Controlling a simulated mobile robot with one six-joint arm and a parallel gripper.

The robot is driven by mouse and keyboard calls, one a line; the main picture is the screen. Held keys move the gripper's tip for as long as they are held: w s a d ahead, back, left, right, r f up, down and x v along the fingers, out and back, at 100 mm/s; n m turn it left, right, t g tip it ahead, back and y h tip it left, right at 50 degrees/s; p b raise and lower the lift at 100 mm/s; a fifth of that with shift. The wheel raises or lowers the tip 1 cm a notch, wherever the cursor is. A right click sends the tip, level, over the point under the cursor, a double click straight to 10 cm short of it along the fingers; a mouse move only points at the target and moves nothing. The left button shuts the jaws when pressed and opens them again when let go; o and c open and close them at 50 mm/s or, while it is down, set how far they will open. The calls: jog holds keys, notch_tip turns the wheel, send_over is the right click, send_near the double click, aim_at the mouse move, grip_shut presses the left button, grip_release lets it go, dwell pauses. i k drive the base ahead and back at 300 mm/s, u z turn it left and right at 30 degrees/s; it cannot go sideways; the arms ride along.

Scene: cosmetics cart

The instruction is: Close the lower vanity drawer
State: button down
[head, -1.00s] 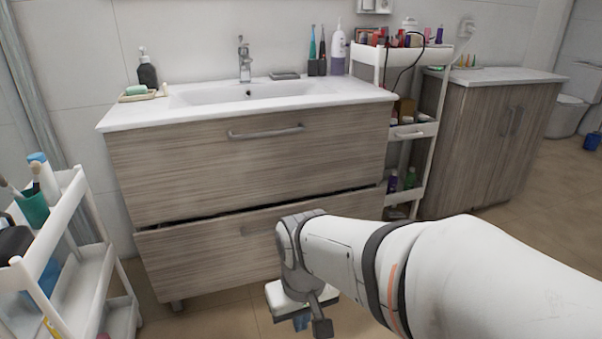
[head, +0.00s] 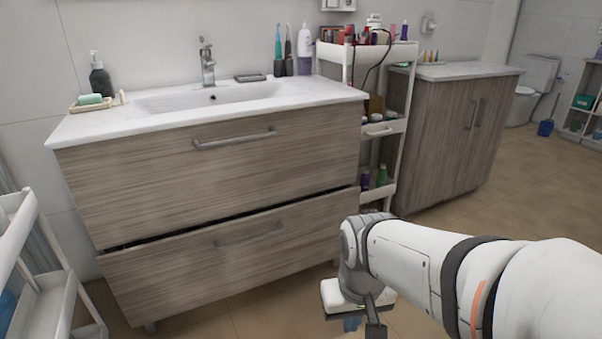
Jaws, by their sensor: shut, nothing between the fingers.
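The lower vanity drawer (head: 215,258) has a wood-grain front and a grey bar handle (head: 250,236). Its front stands a little forward of the upper drawer (head: 215,180), with a dark gap along its top edge. The upper drawer looks shut. My gripper (head: 352,323) hangs low at the bottom of the head view, to the right of the lower drawer front and apart from it in the picture. It is shut and empty, pointing down. Its fingers are partly hidden by the wrist.
A white cart (head: 45,290) stands at the left. A white shelf trolley (head: 395,127) with bottles stands right of the vanity, beside a wood cabinet (head: 440,140). The sink top (head: 100,125) holds a soap bottle and dish. Tiled floor (head: 255,318) is clear before the drawer.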

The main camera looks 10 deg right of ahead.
aim_at(153, 278)
jog(key=i, duration=1)
jog(key=z, duration=0.05)
